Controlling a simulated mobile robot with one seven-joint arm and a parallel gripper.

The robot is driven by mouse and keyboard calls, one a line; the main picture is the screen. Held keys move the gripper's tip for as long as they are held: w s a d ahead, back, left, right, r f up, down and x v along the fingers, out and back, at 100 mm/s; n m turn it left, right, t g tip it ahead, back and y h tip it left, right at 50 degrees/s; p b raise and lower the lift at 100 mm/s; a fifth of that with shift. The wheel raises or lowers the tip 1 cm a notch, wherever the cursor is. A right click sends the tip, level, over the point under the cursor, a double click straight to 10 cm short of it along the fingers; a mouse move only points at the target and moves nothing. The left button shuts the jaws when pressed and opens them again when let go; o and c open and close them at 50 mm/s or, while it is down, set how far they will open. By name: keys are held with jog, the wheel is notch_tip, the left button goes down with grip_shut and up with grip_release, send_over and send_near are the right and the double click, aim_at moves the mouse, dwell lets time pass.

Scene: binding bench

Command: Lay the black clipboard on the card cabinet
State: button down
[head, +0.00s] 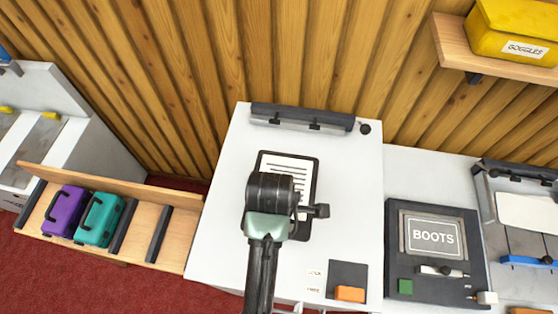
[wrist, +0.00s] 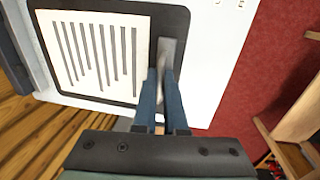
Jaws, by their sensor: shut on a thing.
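The black clipboard (head: 296,166), with a white lined sheet on it, shows over the white top (head: 225,215) of the middle unit, which I take to be the card cabinet. In the wrist view the clipboard (wrist: 182,20) lies flat-looking at upper left, over the same white top (wrist: 215,70). My gripper (wrist: 164,85) is shut on the clipboard's edge by its grey metal clip. In the head view my wrist and hand (head: 270,195) cover the clipboard's lower left part and hide the fingertips. I cannot tell whether the clipboard touches the top.
A dark bar (head: 300,118) runs along the top's back edge. A dark pad with an orange block (head: 350,294) is at its front right. A wooden rack (head: 175,190) with purple and teal cases stands left. A dark BOOTS panel (head: 433,285) is right. The top's left side is clear.

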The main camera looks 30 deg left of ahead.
jog(key=f, duration=0.4)
jog(key=shift+s+f+p, duration=0.1)
jog(key=shift+s+p, duration=0.25)
jog(key=shift+p, duration=0.05)
jog(key=shift+w+f+p, duration=0.1)
jog(key=shift+f+p, duration=0.2)
jog(key=shift+f, duration=2.2)
jog(key=c, duration=1)
grip_release()
